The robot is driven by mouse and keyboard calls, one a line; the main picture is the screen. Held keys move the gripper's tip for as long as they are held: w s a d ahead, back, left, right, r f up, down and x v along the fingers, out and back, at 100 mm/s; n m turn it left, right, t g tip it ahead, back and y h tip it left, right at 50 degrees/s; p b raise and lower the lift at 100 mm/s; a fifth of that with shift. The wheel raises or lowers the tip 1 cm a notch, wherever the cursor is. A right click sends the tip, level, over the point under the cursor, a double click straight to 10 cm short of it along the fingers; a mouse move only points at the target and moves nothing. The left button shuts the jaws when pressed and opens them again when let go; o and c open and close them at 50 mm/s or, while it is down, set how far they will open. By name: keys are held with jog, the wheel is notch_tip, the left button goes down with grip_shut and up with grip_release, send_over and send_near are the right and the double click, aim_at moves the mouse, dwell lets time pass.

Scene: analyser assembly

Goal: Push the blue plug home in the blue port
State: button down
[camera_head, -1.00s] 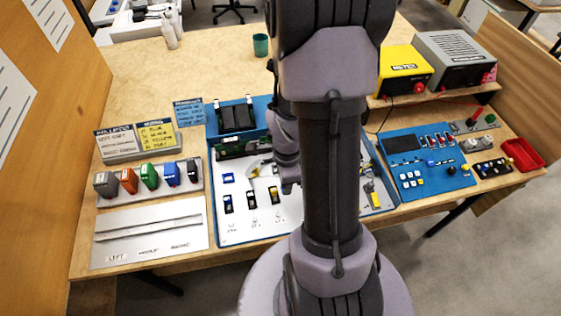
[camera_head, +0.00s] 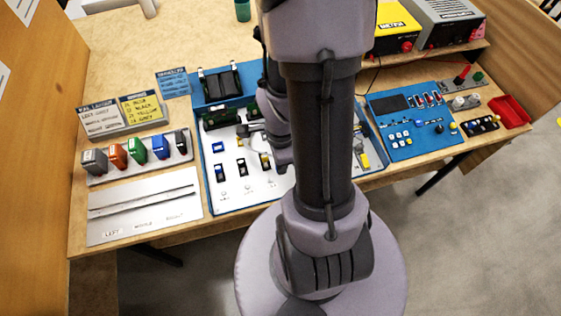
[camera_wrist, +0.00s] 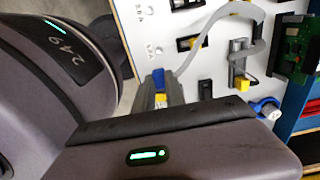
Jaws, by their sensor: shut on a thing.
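In the wrist view my gripper (camera_wrist: 162,92) shows as grey fingers over the white panel (camera_wrist: 215,67), shut on a small blue piece that looks like the blue plug (camera_wrist: 158,77). A yellow patch lies just below the blue. A grey cable (camera_wrist: 259,20) arcs over the panel near it. In the head view the gripper is hidden behind my arm. There, a row of slots shows on the panel, and the leftmost, blue-marked one looks like the blue port (camera_head: 220,173). The wrist view does not show clearly how far the plug sits in any port.
A green circuit board (camera_wrist: 299,48) borders the panel. Coloured modules stand on a rack (camera_head: 99,177) at the left. A blue control panel (camera_head: 410,148) and a red tray (camera_head: 511,111) are at the right. Yellow (camera_head: 397,25) and grey instruments stand behind.

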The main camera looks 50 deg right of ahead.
jog(key=shift+r, duration=0.2)
jog(key=w+a, duration=0.2)
jog(key=w, duration=0.9)
jog(key=w+a, duration=0.3)
jog(key=w, duration=0.8)
jog(key=shift+a+b, duration=0.15)
jog(key=shift+b, duration=0.2)
jog(key=shift+f, duration=0.15)
dwell(0.4)
jog(key=shift+f+b, duration=1.3)
jog(key=shift+b, duration=0.1)
jog(key=shift+f, duration=0.2)
jog(key=shift+f+b, duration=0.55)
jog(key=shift+b, duration=0.15)
jog(key=shift+f+b, duration=0.4)
